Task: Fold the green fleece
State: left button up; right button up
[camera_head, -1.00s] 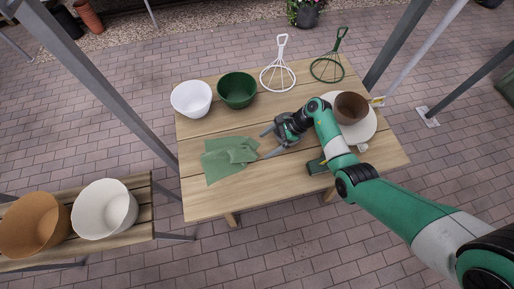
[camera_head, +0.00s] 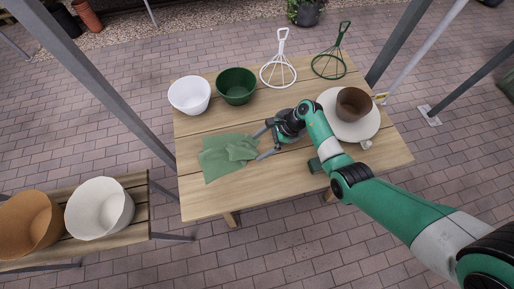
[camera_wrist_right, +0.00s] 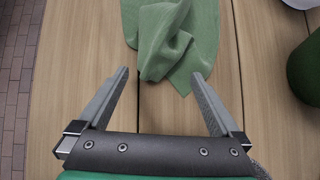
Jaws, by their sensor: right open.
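The green fleece (camera_head: 226,158) lies on the left part of the wooden table, with a bunched fold at its right side. In the right wrist view the fleece (camera_wrist_right: 178,38) lies ahead, its crumpled near end reaching down between my fingertips. My right gripper (camera_head: 262,145) is just right of the fleece with its fingers spread and pointing left at it. In the right wrist view the open fingers of my right gripper (camera_wrist_right: 160,76) stand to either side of the fleece's near end, with nothing pinched. My left gripper does not show.
A white bowl (camera_head: 189,96) and a green bowl (camera_head: 237,87) stand behind the fleece. A brown pot (camera_head: 353,104) sits on a white plate (camera_head: 372,125). The table's front left is clear.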

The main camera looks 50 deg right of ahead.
jog(key=shift+c, duration=0.6)
grip_shut()
dwell(0.5)
